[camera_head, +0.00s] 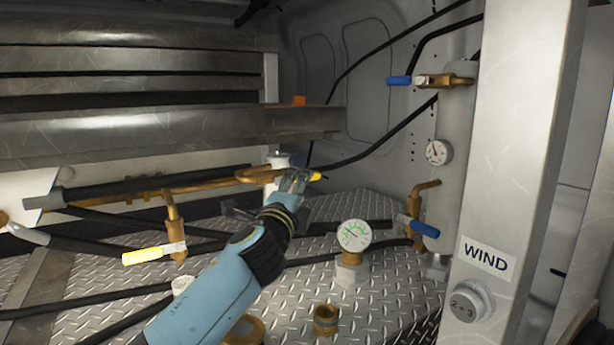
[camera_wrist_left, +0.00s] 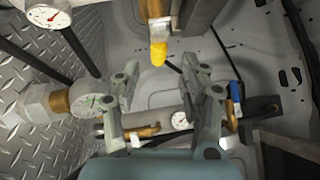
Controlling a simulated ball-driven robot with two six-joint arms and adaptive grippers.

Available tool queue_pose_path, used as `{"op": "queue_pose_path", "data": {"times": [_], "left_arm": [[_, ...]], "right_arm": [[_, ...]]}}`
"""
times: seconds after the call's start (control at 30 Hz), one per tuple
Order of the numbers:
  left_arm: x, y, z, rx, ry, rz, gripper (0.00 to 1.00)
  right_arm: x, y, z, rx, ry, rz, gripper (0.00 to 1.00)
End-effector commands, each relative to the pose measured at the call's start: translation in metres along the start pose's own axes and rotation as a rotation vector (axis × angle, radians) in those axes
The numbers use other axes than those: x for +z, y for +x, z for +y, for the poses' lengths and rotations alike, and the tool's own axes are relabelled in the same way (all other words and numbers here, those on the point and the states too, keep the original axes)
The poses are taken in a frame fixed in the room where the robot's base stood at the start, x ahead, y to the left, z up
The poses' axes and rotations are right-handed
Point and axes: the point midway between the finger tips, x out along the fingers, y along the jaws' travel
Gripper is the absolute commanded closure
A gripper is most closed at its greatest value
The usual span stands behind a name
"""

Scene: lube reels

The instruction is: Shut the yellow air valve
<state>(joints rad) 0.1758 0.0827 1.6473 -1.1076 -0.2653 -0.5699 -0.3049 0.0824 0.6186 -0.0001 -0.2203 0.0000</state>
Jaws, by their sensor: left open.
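My left gripper (camera_head: 297,180) reaches in from the lower front toward a yellow valve handle (camera_head: 316,176) at the end of a brass pipe; its fingers partly hide the valve. In the left wrist view my left gripper (camera_wrist_left: 163,72) is open, and the yellow handle tip (camera_wrist_left: 158,53) shows between and just beyond its fingertips, below a brass body. I see no clear contact. A second yellow handle (camera_head: 150,254) lies nearly level on a brass valve at the left. I cannot tell which one is the air valve. My right gripper is not in view.
A pressure gauge (camera_head: 354,235) on a brass fitting stands right of my left arm. Blue-handled valves, upper (camera_head: 400,80) and lower (camera_head: 424,228), are on the right panel. A grey post with a WIND label (camera_head: 486,257) stands at right. Black hoses cross the diamond-plate floor (camera_head: 385,285).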

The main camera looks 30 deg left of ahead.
Motion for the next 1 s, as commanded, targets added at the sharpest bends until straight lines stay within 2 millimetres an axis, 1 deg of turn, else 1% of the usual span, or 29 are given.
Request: {"op": "queue_pose_path", "data": {"times": [0.03,0.1,0.2,0.3,0.47,0.7,0.77,1.0], "left_arm": [[0.001,0.012,-0.001,-0.002,0.000,-0.001,0.57],[0.001,0.025,0.000,0.000,0.001,-0.002,0.57],[0.001,0.042,0.000,0.000,-0.001,-0.002,0.57],[0.001,0.054,0.001,0.000,-0.001,-0.001,0.57],[0.001,0.063,0.001,0.001,-0.002,-0.001,0.57],[0.001,0.063,0.001,0.002,-0.002,-0.001,0.57],[0.001,0.063,0.001,0.002,-0.003,-0.001,0.64],[0.001,0.063,0.001,0.002,-0.003,-0.002,0.95]], "right_arm": [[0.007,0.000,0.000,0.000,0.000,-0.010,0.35],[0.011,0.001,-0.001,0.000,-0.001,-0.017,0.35],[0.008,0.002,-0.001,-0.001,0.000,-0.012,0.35],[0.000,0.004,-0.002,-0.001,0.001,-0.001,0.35],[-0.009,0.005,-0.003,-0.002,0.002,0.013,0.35],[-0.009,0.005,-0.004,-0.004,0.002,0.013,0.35],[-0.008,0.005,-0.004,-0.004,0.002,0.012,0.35],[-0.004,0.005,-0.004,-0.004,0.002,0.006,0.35]]}}
